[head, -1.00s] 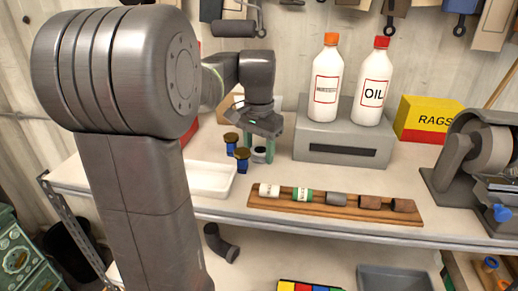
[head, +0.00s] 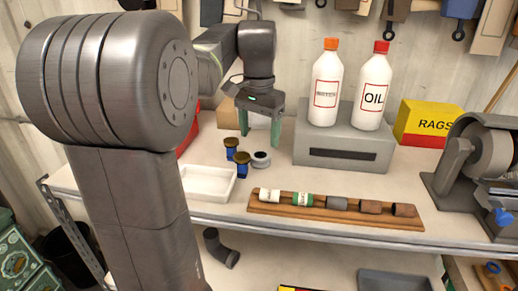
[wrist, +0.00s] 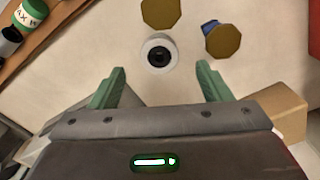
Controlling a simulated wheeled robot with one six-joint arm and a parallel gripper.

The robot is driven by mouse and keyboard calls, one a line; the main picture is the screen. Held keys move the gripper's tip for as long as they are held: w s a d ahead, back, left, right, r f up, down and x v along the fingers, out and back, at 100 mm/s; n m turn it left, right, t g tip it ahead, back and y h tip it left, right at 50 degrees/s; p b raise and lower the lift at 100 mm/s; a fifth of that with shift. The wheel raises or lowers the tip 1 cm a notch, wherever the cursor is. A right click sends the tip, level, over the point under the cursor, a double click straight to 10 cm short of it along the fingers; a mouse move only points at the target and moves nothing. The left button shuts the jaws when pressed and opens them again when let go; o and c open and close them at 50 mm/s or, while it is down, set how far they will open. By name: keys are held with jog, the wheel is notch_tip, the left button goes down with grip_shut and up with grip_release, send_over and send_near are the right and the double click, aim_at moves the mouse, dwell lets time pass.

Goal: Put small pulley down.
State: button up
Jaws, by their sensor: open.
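The small pulley (head: 261,159), a light grey disc with a dark centre, lies flat on the white bench top. It also shows in the wrist view (wrist: 159,51), ahead of the fingertips and between their lines. My gripper (head: 259,132) has two green fingers, spread apart and empty, above and behind the pulley. In the wrist view the gripper (wrist: 160,78) does not touch the pulley.
Two blue items with brown-gold tops (head: 242,160) stand just left of the pulley. A white tray (head: 208,184) is further left. A wooden rack (head: 335,212) with several cylinders lies in front. A grey block (head: 343,151) bears two bottles on the right.

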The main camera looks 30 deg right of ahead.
notch_tip(320, 180, up, 4)
jog(key=shift+r, duration=0.2)
jog(key=shift+s+r, duration=0.1)
jog(key=shift+r, duration=0.35)
jog(key=n+t+h+b, duration=0.1)
jog(key=n+t+h, duration=0.2)
jog(key=n, duration=0.2)
send_over(259, 154)
jog(key=s+a, duration=0.2)
jog(key=s, duration=0.1)
jog(key=f, duration=0.6)
jog(key=shift+w+d+f, duration=0.15)
jog(key=shift+d+f, duration=0.1)
jog(key=shift+f, duration=0.1)
jog(key=shift+t, duration=0.3)
jog(key=shift+p+x, duration=0.35)
jog(key=shift+x, duration=2.35)
jog(key=shift+a, duration=0.2)
jog(key=shift+c, duration=0.4)
